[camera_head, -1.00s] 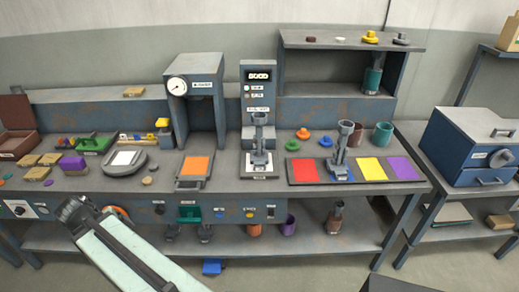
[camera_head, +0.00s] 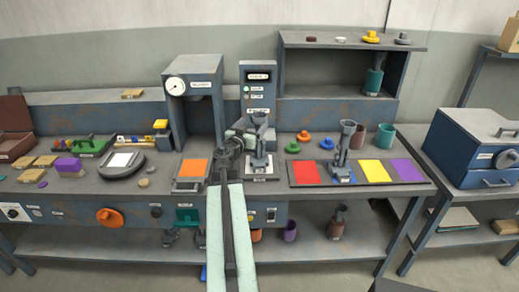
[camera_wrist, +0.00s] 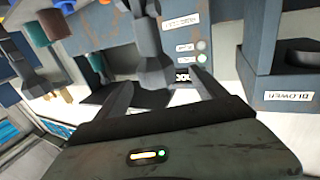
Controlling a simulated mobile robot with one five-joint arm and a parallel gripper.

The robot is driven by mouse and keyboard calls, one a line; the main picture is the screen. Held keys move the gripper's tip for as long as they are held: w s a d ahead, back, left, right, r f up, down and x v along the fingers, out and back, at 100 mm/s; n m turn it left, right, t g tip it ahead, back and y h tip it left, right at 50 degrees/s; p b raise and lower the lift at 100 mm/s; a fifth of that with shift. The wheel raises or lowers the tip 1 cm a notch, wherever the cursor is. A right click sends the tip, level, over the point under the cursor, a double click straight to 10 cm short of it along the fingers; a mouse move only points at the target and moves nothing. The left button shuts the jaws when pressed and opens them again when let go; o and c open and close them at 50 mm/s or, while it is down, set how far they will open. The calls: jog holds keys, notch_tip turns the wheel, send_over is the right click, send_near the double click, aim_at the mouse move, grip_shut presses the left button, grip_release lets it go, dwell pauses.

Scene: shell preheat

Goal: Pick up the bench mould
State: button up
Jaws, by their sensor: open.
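A grey mould (camera_head: 259,150) with a flared top stands upright on a pale plate at the station with the display. A similar grey mould (camera_head: 345,145) stands on the colour-striped mat to its right; no readable label tells which is the bench mould. My gripper (camera_head: 244,136) is at the station mould, overlapping its left side in the head view. In the wrist view my gripper (camera_wrist: 160,82) is open, with the dark mould (camera_wrist: 150,45) showing between and beyond the fingertips. I cannot tell whether they touch it. The other mould (camera_wrist: 28,70) shows at the left there.
A blue-grey press-like stand (camera_head: 195,95) with a gauge is left of the station. The display column (camera_head: 257,88) rises right behind the mould. Coloured knobs and cups (camera_head: 385,133) stand to the right. The striped mat (camera_head: 305,173) has bare patches.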

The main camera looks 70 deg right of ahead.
aim_at(256, 121)
jog(key=d, duration=0.5)
jog(key=shift+s+d+r, duration=0.15)
jog(key=shift+s+d, duration=0.05)
jog(key=shift+d, duration=0.1)
jog(key=shift+a, duration=0.1)
grip_shut()
